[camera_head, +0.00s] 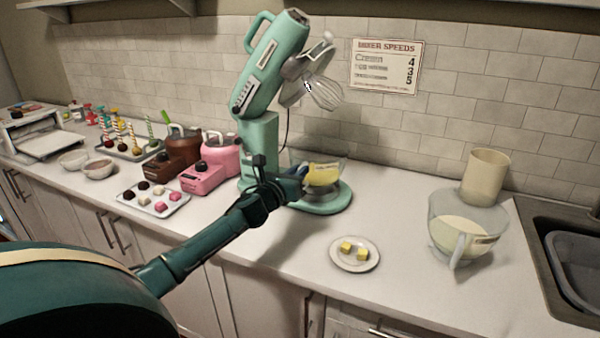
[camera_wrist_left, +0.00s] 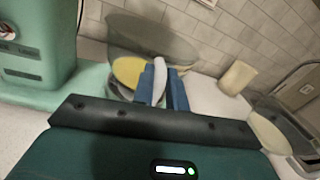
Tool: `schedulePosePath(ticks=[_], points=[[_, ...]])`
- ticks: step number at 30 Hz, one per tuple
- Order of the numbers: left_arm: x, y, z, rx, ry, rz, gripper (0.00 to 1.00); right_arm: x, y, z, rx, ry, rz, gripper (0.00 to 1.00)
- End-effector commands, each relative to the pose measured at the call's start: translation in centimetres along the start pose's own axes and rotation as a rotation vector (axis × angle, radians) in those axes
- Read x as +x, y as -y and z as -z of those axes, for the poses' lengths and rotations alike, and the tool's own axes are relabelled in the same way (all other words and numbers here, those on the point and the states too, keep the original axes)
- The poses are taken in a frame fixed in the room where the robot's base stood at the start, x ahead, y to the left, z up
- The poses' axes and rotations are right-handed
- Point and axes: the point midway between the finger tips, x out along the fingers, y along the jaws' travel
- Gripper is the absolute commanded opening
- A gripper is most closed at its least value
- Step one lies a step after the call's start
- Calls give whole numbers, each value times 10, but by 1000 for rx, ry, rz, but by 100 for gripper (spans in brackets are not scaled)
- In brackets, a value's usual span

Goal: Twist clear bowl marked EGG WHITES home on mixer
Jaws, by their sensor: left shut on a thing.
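A clear bowl (camera_head: 326,168) with yellow contents sits on the round base of the mint-green mixer (camera_head: 258,130). The bowl also shows in the left wrist view (camera_wrist_left: 150,45). The mixer head is tilted up, with the whisk (camera_head: 322,92) raised above the bowl. My left gripper (camera_head: 300,176) is at the bowl's near left side. In the left wrist view its blue fingers (camera_wrist_left: 162,86) are shut on the bowl's pale handle (camera_wrist_left: 159,76). A second clear bowl (camera_head: 466,226) with pale cream contents stands apart at the right. I cannot read a label on either bowl.
A small plate (camera_head: 342,262) with yellow cubes lies in front of the mixer. A beige canister (camera_head: 486,178) and a sink (camera_head: 575,270) are at the right. Pink (camera_head: 205,170) and brown (camera_head: 172,158) appliances and a treat tray (camera_head: 150,205) stand left. The counter between plate and right bowl is clear.

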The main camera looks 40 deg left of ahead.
Motion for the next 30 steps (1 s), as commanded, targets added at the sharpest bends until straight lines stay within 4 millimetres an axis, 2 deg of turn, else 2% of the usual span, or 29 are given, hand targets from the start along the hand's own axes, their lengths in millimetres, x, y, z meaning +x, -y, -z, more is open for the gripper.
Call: schedulePosePath(ticks=[6,14,15,21,24,30], points=[[-1,-8,0,2,-12,62,0,0,0,0,0,0,0,36],[-1,-9,-1,0,-12,70,0,0,0,0,0,0,0,36],[-1,-9,-1,0,-12,70,16,0,0,0,0,0,0,36],[-1,-9,-1,0,-12,68,33,0,0,0,0,0,0,36],[-1,-9,-1,0,-11,68,39,0,0,0,0,0,0,36],[-1,-9,-1,0,-11,67,39,0,0,0,0,1,0,36]])
